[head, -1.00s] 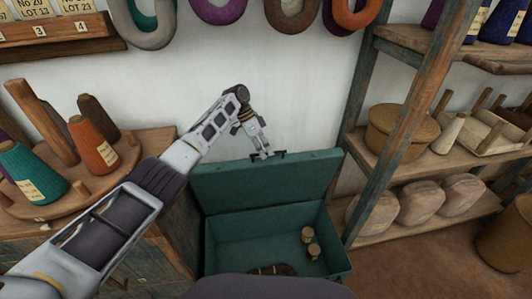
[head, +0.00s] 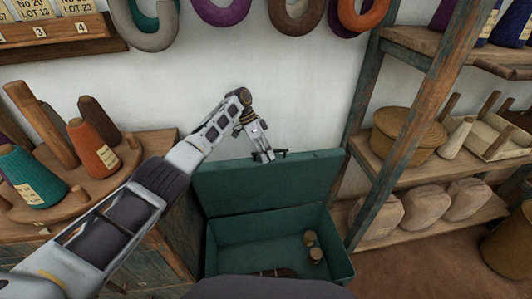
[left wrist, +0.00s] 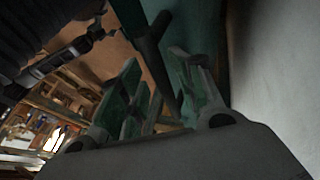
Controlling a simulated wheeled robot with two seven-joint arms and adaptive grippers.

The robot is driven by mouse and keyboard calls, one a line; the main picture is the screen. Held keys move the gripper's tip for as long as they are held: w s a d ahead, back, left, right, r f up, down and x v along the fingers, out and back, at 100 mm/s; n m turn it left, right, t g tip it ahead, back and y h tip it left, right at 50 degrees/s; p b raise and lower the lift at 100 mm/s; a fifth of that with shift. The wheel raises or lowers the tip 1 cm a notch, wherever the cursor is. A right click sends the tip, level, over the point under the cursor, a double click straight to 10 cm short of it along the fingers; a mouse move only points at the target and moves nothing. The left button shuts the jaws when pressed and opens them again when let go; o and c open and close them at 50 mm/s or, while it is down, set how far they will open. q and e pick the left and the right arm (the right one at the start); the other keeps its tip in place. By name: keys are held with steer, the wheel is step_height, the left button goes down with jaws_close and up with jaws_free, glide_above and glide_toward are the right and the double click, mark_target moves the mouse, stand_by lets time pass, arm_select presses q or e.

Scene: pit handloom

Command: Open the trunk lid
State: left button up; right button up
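The green trunk (head: 236,232) stands on the floor against the wall. Its lid (head: 268,184) is raised, standing nearly upright at the back, and the inside is exposed. A dark handle (head: 282,152) sits at the lid's upper edge. My left gripper (head: 264,156) is at this edge, its fingers pointing down around the handle. In the left wrist view, the two green-padded fingers stand apart, with the dark handle (left wrist: 152,40) between or just beyond them; firm contact cannot be told. The green lid (left wrist: 186,38) lies behind. My right gripper is not in view.
Two small tan spools (head: 310,239) and a dark round item lie in the trunk. A wooden cabinet with thread cones (head: 96,121) is at left. Shelves with a basket (head: 405,134) and wrapped bundles stand right. Yarn rings hang above.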

arm_select(q)
steer(key=shift+d+r, duration=0.1)
steer(key=shift+r, duration=0.05)
steer(key=v, duration=0.7)
steer(key=shift+r, duration=0.2)
steer(key=shift+s+f, duration=0.1)
stand_by(0.5)
